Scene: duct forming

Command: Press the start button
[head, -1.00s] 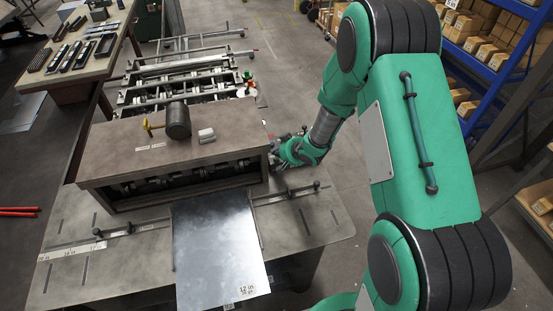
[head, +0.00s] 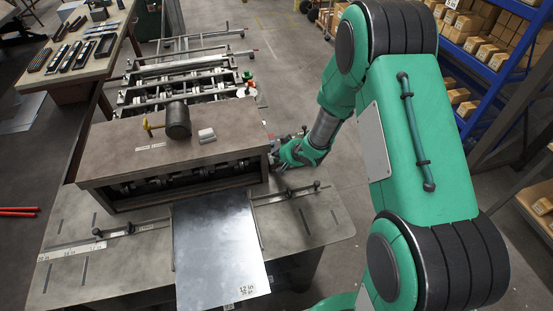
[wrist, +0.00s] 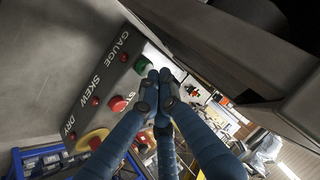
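In the wrist view a grey control panel (wrist: 85,75) is tilted, with the words GAUGE, SKEW and DRY. A green button (wrist: 141,64), which looks like the start button, sits near its upper edge. A red button (wrist: 117,103) and a red knob on a yellow base (wrist: 94,142) lie lower down. My gripper (wrist: 159,77) has its blue fingers together and nothing visible between them. The tips appear just right of the green button; contact cannot be told. In the head view my gripper (head: 276,153) is at the machine's right end, partly hidden, and the panel's face is not visible.
The forming machine (head: 110,140) stands on a large metal table (head: 325,222). A sheet metal blank (head: 218,250) lies at its front. A dark edge (wrist: 235,45) overhangs close to my fingers in the wrist view. Blue shelving (head: 480,60) with boxes stands right.

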